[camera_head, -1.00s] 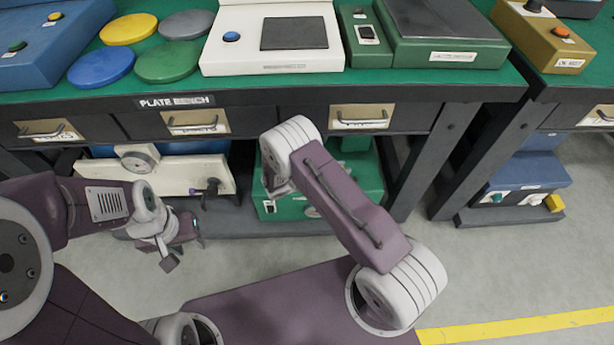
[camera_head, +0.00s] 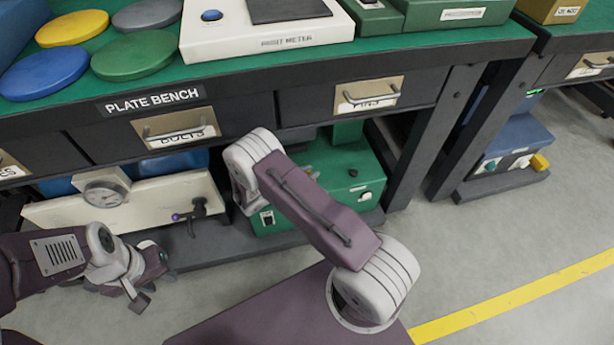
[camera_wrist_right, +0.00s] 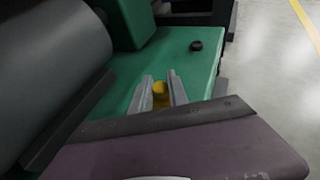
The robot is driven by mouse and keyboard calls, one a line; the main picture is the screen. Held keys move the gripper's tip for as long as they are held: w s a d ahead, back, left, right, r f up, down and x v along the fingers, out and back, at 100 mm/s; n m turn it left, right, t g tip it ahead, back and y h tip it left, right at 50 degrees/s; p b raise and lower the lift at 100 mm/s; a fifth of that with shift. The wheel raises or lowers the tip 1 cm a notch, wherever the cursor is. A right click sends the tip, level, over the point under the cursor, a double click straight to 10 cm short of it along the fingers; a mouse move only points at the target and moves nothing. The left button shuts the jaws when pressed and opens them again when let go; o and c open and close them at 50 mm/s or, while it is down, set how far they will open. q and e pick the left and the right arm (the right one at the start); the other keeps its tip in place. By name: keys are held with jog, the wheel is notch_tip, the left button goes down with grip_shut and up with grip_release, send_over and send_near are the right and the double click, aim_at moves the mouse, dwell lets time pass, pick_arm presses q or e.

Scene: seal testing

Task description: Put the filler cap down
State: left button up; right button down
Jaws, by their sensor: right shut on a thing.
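In the right wrist view my right gripper (camera_wrist_right: 160,88) is shut on a small yellow round piece, which I take as the filler cap (camera_wrist_right: 160,89). It is held over the green top of a machine (camera_wrist_right: 190,70); I cannot tell whether it touches that top. In the head view the green machine (camera_head: 345,185) stands on the shelf under the bench, and my right arm hides the right gripper and the cap. My left gripper (camera_head: 152,285) is open and empty at the lower left, in front of the shelf.
A dark round knob (camera_wrist_right: 196,45) sits on the green top, beyond the gripper. A cream unit with a dial (camera_head: 150,205) stands left of the green machine. The bench drawers (camera_head: 365,98) overhang the shelf. Bench legs (camera_head: 425,150) stand at right. Open floor lies at right.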

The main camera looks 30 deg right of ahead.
jog(key=shift+f, duration=0.2)
jog(key=c, duration=1.3)
grip_release()
jog(key=shift+r, duration=0.1)
jog(key=shift+r, duration=0.1)
